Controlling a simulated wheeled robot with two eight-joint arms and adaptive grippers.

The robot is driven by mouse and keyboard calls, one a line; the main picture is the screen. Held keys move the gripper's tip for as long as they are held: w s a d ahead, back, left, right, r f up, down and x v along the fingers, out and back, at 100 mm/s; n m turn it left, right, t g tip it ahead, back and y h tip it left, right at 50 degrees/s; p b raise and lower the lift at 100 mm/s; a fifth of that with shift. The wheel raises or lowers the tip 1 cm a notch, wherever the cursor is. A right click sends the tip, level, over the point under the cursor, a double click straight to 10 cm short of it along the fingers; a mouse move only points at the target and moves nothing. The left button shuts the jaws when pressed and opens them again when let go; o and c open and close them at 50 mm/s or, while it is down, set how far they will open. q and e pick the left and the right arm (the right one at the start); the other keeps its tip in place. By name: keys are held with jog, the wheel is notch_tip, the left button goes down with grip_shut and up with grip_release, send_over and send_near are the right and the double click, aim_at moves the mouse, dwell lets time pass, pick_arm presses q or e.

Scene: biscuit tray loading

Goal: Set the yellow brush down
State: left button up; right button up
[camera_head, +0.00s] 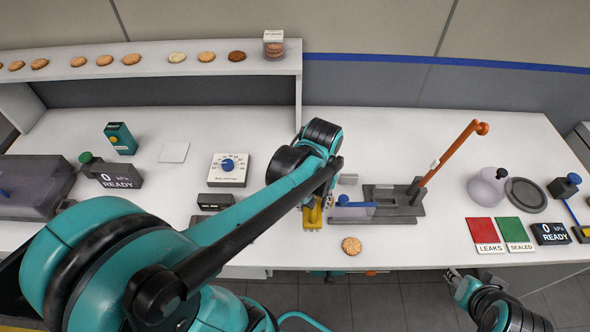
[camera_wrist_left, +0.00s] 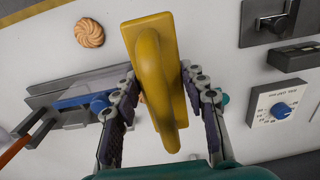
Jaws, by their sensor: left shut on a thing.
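The yellow brush (camera_head: 312,216) is near the front middle of the white table in the head view, just below the wrist of my left arm. In the left wrist view the brush (camera_wrist_left: 158,80) points away between the fingers, its curved handle towards me. My left gripper (camera_wrist_left: 165,108) is shut on it; in the head view this gripper (camera_head: 320,198) is partly hidden by my arm. I cannot tell whether the brush touches the table. My right gripper (camera_head: 456,278) is low at the table's front edge, and its opening is unclear.
A biscuit (camera_head: 351,245) lies right of the brush. A dark grey fixture (camera_head: 405,208) with an orange lever (camera_head: 452,153) stands further right. A white dial box (camera_head: 229,169) is to the left. Red (camera_head: 482,231) and green (camera_head: 513,229) pads lie at right.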

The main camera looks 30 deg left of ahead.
pick_arm(q)
jog(key=w+a+f+b, duration=0.1)
jog(key=w+a+f, duration=0.1)
jog(key=w+a+f+b, duration=0.1)
jog(key=w+a+f, duration=0.1)
jog(key=w, duration=0.1)
jog(key=w+a+f+b, duration=0.1)
jog(key=w+a+f, duration=0.1)
jog(key=w+a, duration=0.1)
jog(key=shift+f, duration=0.3)
jog(key=shift+f+b, duration=0.75)
jog(key=shift+f, duration=1.25)
jog(key=shift+r, duration=0.1)
jog(key=o, duration=1.1)
